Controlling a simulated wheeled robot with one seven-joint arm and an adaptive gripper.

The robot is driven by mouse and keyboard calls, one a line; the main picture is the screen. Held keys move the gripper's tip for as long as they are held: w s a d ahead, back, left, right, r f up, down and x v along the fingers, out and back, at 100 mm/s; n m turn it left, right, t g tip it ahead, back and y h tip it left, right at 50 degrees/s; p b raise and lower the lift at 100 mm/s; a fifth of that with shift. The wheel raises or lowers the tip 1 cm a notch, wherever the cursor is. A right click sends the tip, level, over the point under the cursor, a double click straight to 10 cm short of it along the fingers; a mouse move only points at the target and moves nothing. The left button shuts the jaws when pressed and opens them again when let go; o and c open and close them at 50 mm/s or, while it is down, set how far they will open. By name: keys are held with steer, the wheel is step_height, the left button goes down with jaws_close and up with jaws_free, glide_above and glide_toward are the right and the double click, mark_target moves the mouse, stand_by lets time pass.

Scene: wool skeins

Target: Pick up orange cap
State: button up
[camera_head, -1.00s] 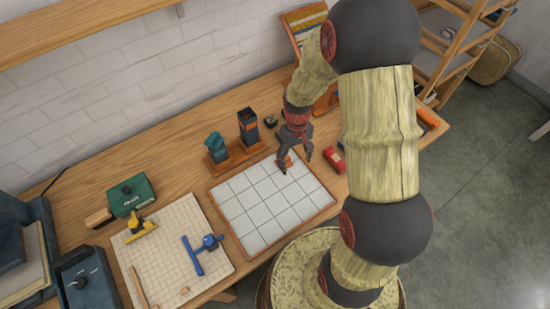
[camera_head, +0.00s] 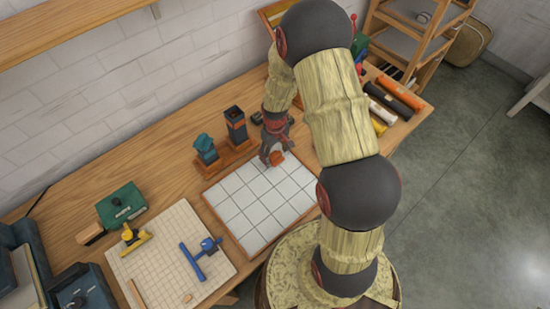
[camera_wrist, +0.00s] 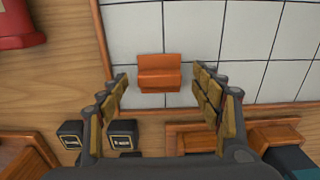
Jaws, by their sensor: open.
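The orange cap (camera_wrist: 159,73) is a small block with a step across its face, lying on the white tiled board near its wooden edge in the wrist view. In the head view the cap (camera_head: 277,157) shows as an orange patch at the board's back edge, partly hidden by my gripper. My gripper (camera_wrist: 161,84) is open, with one finger on each side of the cap's near end. A gap shows between the cap and each finger. In the head view my gripper (camera_head: 269,159) points down at the cap; its height is hard to tell.
The tiled board (camera_head: 250,205) is otherwise clear. A wooden stand with a dark holder (camera_head: 236,127) and a teal one (camera_head: 205,149) is close behind-left. A red object (camera_wrist: 18,25) lies beside the board. Rolls (camera_head: 396,95) lie at the right.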

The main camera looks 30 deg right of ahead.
steer(key=shift+f, duration=0.3)
steer(key=shift+c, duration=1.1)
steer(key=c, duration=0.7)
steer(key=shift+r, duration=0.1)
